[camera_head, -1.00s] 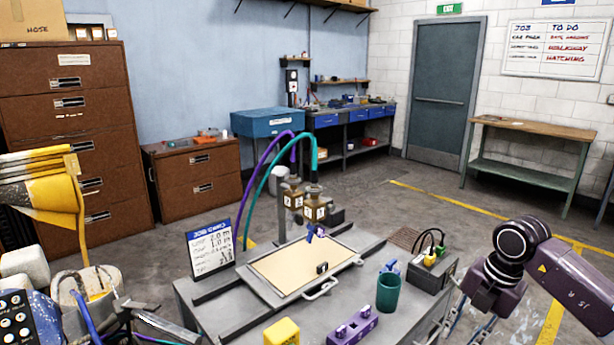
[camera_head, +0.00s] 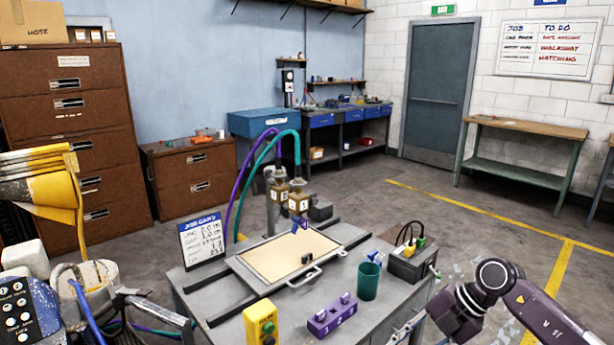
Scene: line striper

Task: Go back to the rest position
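My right arm comes in at the lower right, with its dark purple wrist beside the right end of the grey workbench (camera_head: 207,293). My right gripper (camera_head: 409,329) is at the bottom edge, pointing down and left, partly cut off. Only a bit of its pale metal fingers shows, so I cannot tell how far apart they are. I see nothing held in it. My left gripper is out of view.
The workbench carries a framed tan board (camera_head: 268,262), a green cup (camera_head: 369,280), a yellow box (camera_head: 261,322), a purple block (camera_head: 332,315), a grey cable box (camera_head: 409,263) and a job card (camera_head: 202,239). Yellow machinery (camera_head: 45,190) stands at left. Floor toward the door (camera_head: 436,95) is clear.

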